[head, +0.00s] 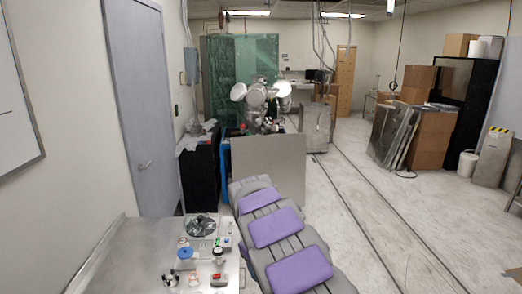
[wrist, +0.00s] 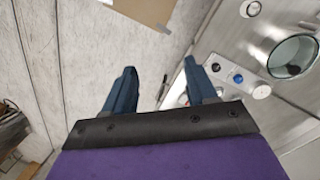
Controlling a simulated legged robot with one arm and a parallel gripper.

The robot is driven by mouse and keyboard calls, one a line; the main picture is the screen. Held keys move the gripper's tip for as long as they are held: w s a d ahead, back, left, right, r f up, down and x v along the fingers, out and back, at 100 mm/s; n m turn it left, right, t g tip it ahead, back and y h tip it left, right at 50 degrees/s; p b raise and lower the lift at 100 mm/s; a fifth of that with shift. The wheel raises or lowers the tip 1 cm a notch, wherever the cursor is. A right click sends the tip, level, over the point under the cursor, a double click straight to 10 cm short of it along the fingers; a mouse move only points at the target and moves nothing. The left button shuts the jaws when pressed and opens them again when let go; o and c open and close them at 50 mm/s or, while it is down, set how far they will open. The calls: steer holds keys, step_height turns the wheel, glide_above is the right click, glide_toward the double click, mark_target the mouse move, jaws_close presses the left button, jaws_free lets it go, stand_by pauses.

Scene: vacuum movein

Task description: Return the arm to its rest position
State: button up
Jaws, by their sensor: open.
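My arm with purple and grey panels stretches forward from the bottom middle of the head view. My gripper (wrist: 160,72) shows in the wrist view, with two blue fingers spread apart and nothing between them. The gripper's fingers cannot be made out in the head view.
A metal table (head: 135,262) with small vacuum parts stands at front left. A grey panel (head: 268,168) stands beyond my arm. A round glass port (wrist: 292,56) and a blue knob (wrist: 238,78) lie right of the fingers. Open floor (head: 365,210) spreads at right; boxes (head: 430,140) stand farther back.

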steer(key=s+d+r+m+g+b, duration=0.1)
steer(key=s+d+r+m, duration=0.2)
steer(key=s+d, duration=0.5)
steer(key=s+d+r+m+b, duration=0.1)
steer(key=s+d+r+m, duration=0.3)
steer(key=s, duration=0.7)
steer(key=s+f+y+b, duration=0.1)
steer(key=s+f, duration=0.2)
steer(key=s, duration=0.9)
steer(key=s+d+f+y+b, duration=0.1)
steer(key=s+f, duration=0.3)
steer(key=s, duration=0.8)
steer(key=shift+d+g+b, duration=0.3)
steer(key=shift+g, duration=0.1)
steer(key=shift+w, duration=0.1)
